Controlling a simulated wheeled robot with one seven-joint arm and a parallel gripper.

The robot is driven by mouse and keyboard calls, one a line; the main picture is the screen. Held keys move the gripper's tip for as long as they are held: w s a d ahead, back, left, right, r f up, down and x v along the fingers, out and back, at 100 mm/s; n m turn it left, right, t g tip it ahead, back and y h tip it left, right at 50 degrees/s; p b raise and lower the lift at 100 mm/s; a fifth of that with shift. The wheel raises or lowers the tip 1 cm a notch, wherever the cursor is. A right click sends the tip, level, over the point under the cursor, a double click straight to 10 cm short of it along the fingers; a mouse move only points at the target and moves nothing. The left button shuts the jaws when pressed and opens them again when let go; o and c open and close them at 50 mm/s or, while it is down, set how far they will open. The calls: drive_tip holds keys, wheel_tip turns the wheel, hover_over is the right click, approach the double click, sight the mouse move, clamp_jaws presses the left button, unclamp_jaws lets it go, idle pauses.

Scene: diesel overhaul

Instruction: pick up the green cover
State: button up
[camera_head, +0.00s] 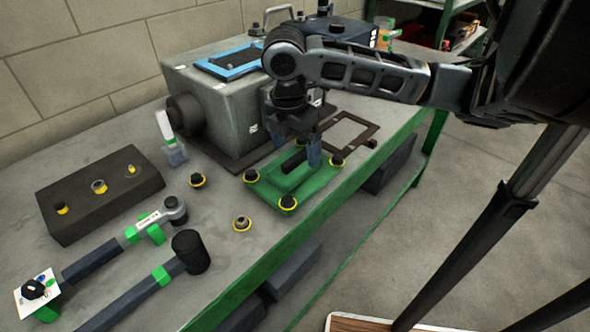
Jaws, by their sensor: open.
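The green cover (275,193) lies flat near the front edge of the workbench. It is a square plate with a dark bar-shaped handle (293,161) across its raised middle. Dark, yellow-ringed bolts stand at its corners. My gripper (301,157) is above the cover and points down, with its fingers on either side of the handle area. The jaws are open, and I cannot tell whether they touch the handle. My arm and gripper hide the cover's far side in part.
A grey engine block (228,110) with a blue-framed top stands behind the cover. A dark frame gasket (349,131) lies to the right.

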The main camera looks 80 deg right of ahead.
sight(296, 156)
drive_tip(key=shift+d+f, duration=0.2)
drive_tip(key=shift+f, duration=1.75)
drive_tip(key=shift+c, duration=0.3)
drive_tip(key=c, duration=1.2)
